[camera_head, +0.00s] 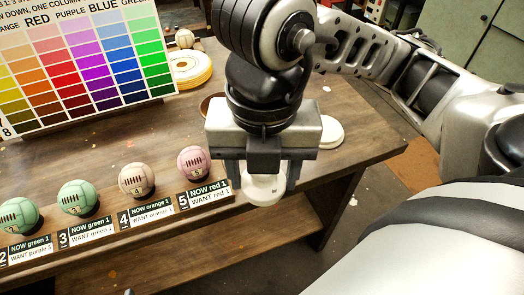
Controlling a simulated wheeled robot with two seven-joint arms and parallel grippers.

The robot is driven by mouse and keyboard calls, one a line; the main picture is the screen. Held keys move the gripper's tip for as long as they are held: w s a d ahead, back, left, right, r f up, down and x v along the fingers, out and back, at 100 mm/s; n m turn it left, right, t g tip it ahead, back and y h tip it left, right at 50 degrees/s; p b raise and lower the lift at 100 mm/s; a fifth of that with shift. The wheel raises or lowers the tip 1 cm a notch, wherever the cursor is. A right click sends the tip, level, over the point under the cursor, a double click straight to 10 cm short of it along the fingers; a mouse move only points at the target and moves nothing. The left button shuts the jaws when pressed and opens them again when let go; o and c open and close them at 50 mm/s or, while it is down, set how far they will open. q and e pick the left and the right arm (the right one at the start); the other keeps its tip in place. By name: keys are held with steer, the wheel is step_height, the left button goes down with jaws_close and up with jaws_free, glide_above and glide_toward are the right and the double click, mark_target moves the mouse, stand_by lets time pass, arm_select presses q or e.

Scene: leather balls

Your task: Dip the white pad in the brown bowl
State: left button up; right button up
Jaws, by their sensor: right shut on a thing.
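My right gripper (262,178) reaches down over the right part of the wooden table. It is shut on a white pad (263,190), which shows between and below its fingers near the table's front edge. The brown bowl (207,104) is mostly hidden behind the gripper; only a bit of its left rim shows. I cannot tell the bowl's contents. The pad is apart from the visible part of the bowl, on the near side of it. My left gripper is not in view.
Several leather balls stand along the front edge behind labels, the nearest a pink ball (194,162). A colour chart (85,60) stands at the back left. A yellowish round stack (188,70) lies behind. A white round thing (327,133) lies right of the gripper.

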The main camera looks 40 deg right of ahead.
steer(key=o, duration=0.4)
steer(key=shift+s+r, duration=0.1)
steer(key=shift+c, duration=1.4)
